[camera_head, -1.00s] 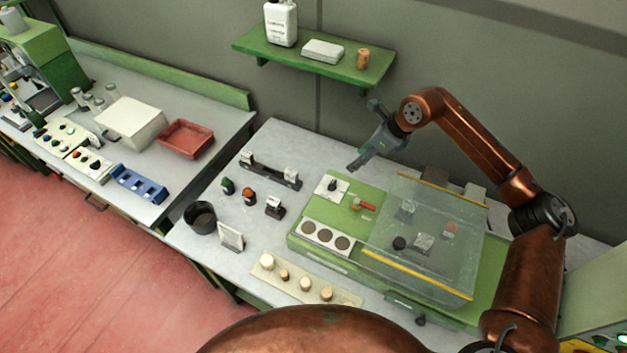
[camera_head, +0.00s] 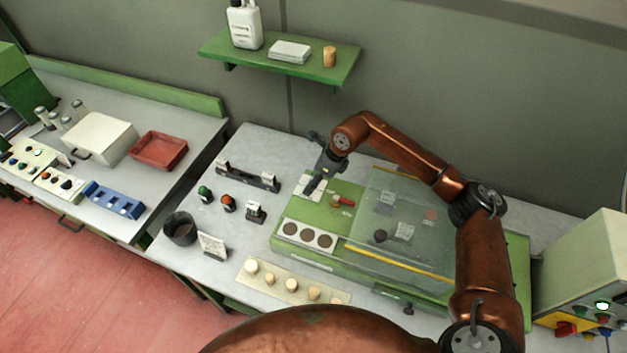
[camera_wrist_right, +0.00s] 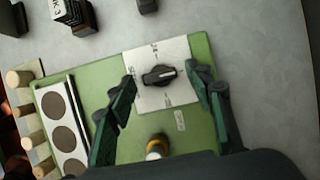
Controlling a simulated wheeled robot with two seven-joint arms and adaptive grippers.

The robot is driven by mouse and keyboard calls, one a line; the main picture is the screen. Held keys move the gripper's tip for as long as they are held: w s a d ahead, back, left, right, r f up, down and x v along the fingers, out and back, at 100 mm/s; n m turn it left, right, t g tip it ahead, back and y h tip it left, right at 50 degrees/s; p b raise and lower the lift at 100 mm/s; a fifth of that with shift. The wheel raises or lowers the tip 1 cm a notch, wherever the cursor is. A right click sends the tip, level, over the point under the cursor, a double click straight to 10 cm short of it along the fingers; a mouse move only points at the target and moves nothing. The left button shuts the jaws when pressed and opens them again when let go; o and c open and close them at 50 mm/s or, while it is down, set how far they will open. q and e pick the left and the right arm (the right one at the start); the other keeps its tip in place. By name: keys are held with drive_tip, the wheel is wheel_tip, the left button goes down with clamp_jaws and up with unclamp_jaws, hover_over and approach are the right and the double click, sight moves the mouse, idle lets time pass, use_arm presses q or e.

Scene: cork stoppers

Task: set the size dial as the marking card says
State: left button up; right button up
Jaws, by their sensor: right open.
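The size dial is a black knob (camera_wrist_right: 158,75) on a white square plate (camera_wrist_right: 176,101) with small markings around it, too small to read surely. In the head view its plate (camera_head: 304,190) is partly hidden by my right gripper (camera_head: 311,184). In the right wrist view this gripper (camera_wrist_right: 165,78) is open, one finger on each side of the knob, with nothing between them but the knob below; I cannot tell whether they touch it. A white card with dark print (camera_head: 212,246), perhaps the marking card, stands at the table's front left; its print is unreadable. My left gripper is not in view.
The plate sits on a green machine base (camera_head: 322,262) with a clear cover (camera_head: 410,225) to the right. A red-handled part (camera_head: 344,201) lies near the dial. A dark cup (camera_head: 180,229) and a strip of corks (camera_head: 292,284) stand in front.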

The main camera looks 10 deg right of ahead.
drive_tip(key=shift+c, duration=0.5)
drive_tip(key=c, duration=1.1)
drive_tip(key=shift+o, duration=0.2)
